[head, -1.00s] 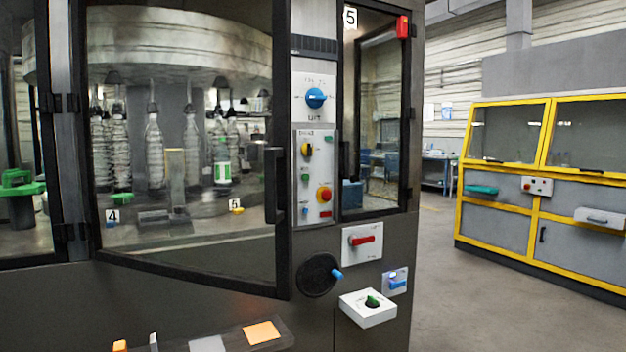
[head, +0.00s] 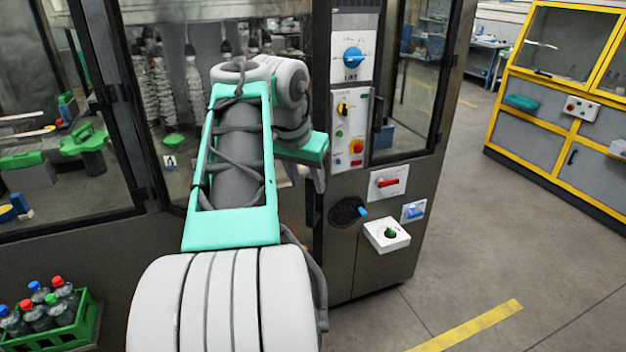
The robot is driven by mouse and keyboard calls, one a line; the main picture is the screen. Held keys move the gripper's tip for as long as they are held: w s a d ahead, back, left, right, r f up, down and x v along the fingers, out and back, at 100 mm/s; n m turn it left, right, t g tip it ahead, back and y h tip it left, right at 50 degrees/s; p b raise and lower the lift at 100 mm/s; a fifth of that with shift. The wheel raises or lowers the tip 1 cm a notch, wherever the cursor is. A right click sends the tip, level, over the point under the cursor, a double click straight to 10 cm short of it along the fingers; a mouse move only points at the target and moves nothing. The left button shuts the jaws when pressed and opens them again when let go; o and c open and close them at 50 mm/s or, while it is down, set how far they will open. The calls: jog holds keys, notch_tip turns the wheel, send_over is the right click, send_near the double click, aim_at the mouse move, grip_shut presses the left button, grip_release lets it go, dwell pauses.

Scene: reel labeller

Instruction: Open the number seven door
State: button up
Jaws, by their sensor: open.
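No number seven shows on any door in view. The large glass door (head: 135,75) of the dark machine is mostly hidden behind my arm; a small plate marked 4 (head: 170,161) shows through its glass. I cannot tell whether this door stands ajar. My gripper (head: 318,178) is open, at the right edge of this door, beside the control panel; my teal wrist hides part of it. A narrower glass door (head: 415,75) with a black handle is right of the panel.
The control panel (head: 352,130) has a blue knob and a red button. Below it are a red switch (head: 387,182), a black disc with a blue handle (head: 348,212) and a white box (head: 387,235). A green bottle crate (head: 62,325) is lower left. Floor is clear at right.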

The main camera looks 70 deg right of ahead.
aim_at(309, 193)
jog(key=x, duration=0.7)
jog(key=shift+w+f+b, duration=0.15)
jog(key=shift+f+b, duration=0.1)
jog(key=shift+b, duration=0.1)
grip_shut()
jog(key=shift+a, duration=0.15)
dwell(0.7)
